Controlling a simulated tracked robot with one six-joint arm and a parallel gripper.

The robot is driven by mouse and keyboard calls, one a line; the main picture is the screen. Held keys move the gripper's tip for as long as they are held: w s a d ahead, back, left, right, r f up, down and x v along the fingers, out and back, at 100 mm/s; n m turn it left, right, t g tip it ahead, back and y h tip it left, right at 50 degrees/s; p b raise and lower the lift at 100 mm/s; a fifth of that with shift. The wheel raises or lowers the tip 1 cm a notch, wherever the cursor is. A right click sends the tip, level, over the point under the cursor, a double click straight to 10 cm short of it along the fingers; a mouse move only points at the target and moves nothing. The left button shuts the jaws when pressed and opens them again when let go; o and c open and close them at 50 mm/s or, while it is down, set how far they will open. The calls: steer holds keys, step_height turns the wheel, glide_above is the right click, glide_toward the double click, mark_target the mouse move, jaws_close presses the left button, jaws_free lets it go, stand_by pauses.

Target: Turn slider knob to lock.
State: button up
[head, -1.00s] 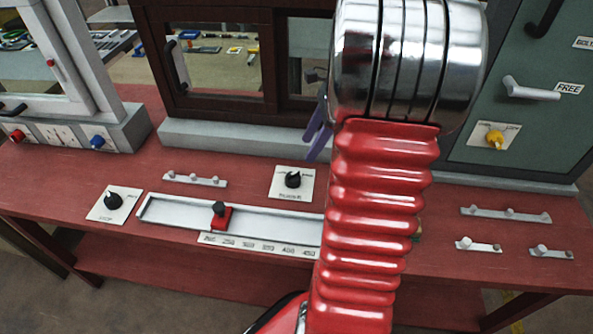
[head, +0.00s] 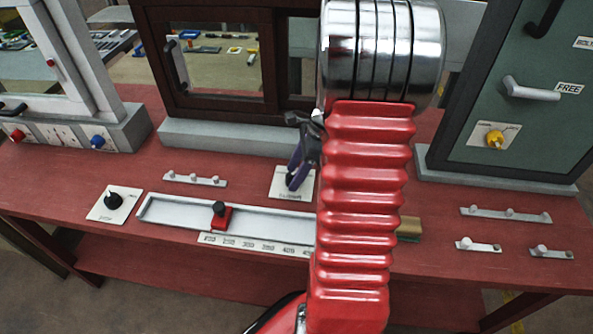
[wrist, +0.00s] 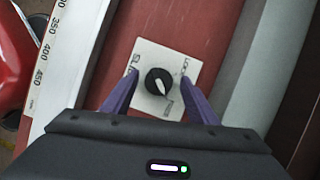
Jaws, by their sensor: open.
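The slider knob is a black round knob (wrist: 159,82) with a white pointer mark on a white label plate (wrist: 181,60). In the wrist view the pointer faces down and slightly right, and the plate's lettering is partly covered. My gripper (wrist: 160,104) is open, its two purple fingers on either side of the knob's near side; I cannot tell whether they touch it. In the head view my gripper (head: 296,172) points down over the plate (head: 277,183) and hides most of the knob.
A slider track (head: 160,212) with a red slider block (head: 221,217) and a number scale lies left of the plate. Another black knob (head: 114,201) is at the far left. A dark-framed window cabinet (head: 210,112) stands behind. A yellow-green block (head: 409,229) lies right of my arm.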

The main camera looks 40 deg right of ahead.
steer(key=shift+c, duration=0.3)
steer(key=c, duration=0.9)
steer(key=shift+d, duration=0.25)
steer(key=shift+c, duration=0.5)
steer(key=shift+a, duration=0.15)
